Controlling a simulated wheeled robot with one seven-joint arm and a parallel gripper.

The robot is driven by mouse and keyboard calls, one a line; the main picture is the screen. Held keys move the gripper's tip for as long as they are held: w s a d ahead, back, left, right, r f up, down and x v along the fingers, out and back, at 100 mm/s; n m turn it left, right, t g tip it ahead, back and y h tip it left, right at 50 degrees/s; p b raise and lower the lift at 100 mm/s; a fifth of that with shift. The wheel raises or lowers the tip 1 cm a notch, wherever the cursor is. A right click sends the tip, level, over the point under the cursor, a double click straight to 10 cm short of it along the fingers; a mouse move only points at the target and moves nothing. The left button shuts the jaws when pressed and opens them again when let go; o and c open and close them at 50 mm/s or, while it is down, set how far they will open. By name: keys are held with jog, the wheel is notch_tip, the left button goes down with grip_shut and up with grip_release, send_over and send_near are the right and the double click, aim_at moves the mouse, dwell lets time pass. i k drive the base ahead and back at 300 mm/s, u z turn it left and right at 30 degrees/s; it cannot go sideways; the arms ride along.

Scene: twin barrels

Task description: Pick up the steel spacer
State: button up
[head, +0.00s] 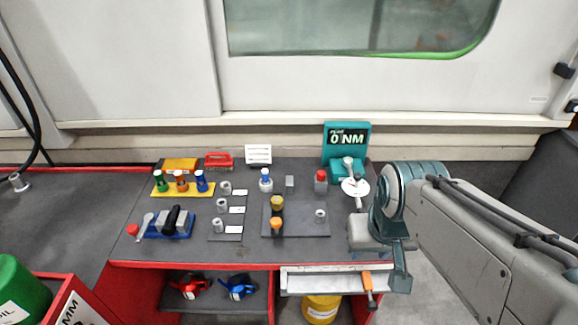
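Several small grey metal cylinders stand on the workbench, and I cannot tell which one is the steel spacer. One grey cylinder (320,215) stands at the right of a dark plate (300,230). Three more stand in a column beside white labels: an upper one (226,187), a middle one (222,205) and a lower one (217,225). A small grey block (290,182) is behind the dark plate. My gripper (399,284) is at the bench's front right corner, apart from all of these. Its fingers are too unclear to tell open from shut.
A yellow-topped barrel (277,202) and an orange-topped one (275,225) stand on the dark plate. A teal torque display (346,145) is behind. A red-capped bottle (321,181) stands near the white dial (355,187). Bare bench lies along the front edge.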

aim_at(289, 179)
jog(key=z, duration=0.85)
jog(key=i, duration=0.5)
jog(key=u, duration=1.45)
